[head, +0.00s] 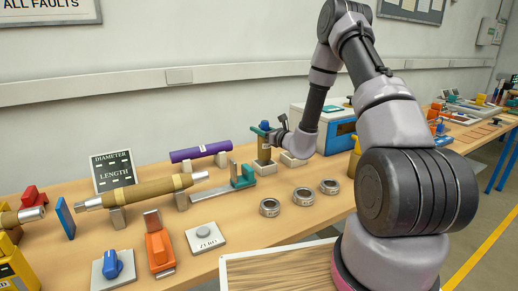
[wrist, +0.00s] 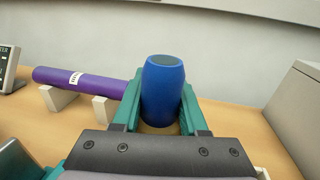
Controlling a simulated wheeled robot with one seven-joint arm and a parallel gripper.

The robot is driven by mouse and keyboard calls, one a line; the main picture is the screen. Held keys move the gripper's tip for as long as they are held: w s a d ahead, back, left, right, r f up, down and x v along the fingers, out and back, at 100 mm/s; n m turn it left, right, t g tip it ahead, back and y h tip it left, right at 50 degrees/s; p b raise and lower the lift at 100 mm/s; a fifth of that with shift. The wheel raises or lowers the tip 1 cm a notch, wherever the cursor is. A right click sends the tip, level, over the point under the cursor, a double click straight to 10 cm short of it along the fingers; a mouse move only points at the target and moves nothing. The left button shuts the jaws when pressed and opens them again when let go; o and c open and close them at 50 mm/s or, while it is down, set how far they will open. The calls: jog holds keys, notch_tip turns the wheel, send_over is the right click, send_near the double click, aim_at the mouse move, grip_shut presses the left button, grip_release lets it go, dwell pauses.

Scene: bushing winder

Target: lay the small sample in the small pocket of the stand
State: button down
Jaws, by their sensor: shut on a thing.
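My gripper (head: 264,128) is shut on a blue barrel-shaped piece (wrist: 162,92) with a dark flat top. It stands upright between the teal fingers in the wrist view, with a tan patch just below it. No pocket can be made out clearly, and I cannot tell whether the blue piece is the small sample.
A purple roll (head: 200,151) lies on white supports left of my gripper. Nearer are a brown-wrapped rod (head: 150,189), a green-jawed slide (head: 243,178) and three metal rings (head: 302,196). A blue-and-white machine (head: 341,137) stands to the right. The wall is close behind.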

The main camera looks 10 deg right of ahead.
aim_at(260, 142)
jog(key=shift+f, duration=2.85)
jog(key=shift+c, duration=2.2)
grip_release()
